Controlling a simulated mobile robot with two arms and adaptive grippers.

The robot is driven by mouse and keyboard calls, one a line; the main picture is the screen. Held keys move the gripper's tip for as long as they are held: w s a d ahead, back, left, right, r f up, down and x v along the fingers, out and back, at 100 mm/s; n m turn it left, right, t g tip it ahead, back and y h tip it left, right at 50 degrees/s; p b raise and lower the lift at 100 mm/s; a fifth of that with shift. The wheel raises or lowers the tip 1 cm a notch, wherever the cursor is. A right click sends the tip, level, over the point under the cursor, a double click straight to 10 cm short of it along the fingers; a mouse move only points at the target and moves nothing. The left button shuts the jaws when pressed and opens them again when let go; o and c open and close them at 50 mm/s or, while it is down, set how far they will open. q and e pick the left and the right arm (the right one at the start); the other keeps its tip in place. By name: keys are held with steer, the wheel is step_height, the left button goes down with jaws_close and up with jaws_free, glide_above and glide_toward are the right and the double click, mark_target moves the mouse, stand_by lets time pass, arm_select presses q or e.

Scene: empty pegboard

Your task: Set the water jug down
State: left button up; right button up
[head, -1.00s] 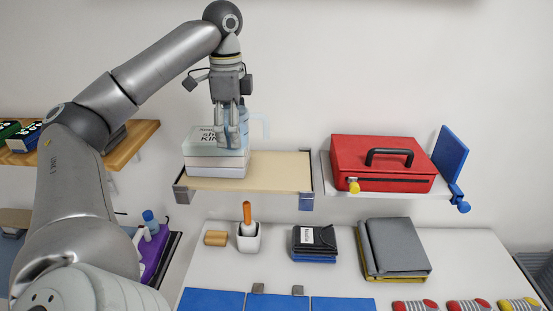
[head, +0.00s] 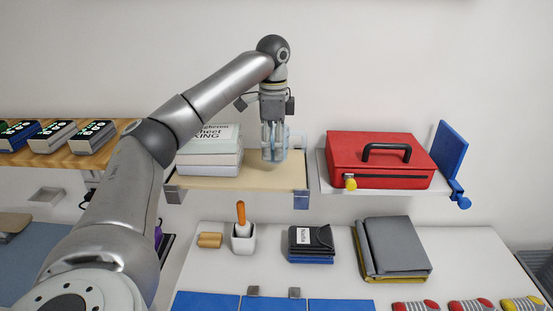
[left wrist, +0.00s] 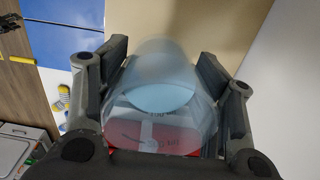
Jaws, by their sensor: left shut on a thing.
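The water jug (head: 283,136) is clear with a pale blue tint and has a handle on its right side. My left gripper (head: 273,150) is shut on it from above, over the right part of the small wooden shelf (head: 235,182). In the left wrist view the jug (left wrist: 160,95) sits between the two fingers, with blue water showing inside. Its base is close to the shelf surface; I cannot tell if it touches. My right gripper is not in view.
A stack of boxes or books (head: 210,152) stands on the shelf left of the jug. A red case (head: 380,168) with a black handle lies on the shelf to the right. Below, a white counter holds a cup (head: 243,238), a black wallet-like item (head: 311,240) and grey folders (head: 392,248).

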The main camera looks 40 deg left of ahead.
arm_select(q)
steer(key=f, duration=0.1)
steer(key=f+p, duration=0.2)
steer(key=shift+w+d+f, duration=0.1)
steer(key=shift+w+d, duration=0.05)
steer(key=shift+w, duration=0.15)
steer(key=shift+f, duration=0.4)
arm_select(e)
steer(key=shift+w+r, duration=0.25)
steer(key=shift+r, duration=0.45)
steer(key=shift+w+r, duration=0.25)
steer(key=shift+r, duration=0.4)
arm_select(q)
steer(key=shift+f, duration=0.1)
steer(key=o, duration=1.1)
steer(key=shift+r, duration=0.4)
step_height(320, 180, up, 5)
steer(key=shift+w+r+b, duration=0.1)
steer(key=shift+b, duration=0.8)
step_height(320, 180, up, 6)
steer(key=shift+r+p, duration=0.15)
steer(key=shift+p, duration=0.7)
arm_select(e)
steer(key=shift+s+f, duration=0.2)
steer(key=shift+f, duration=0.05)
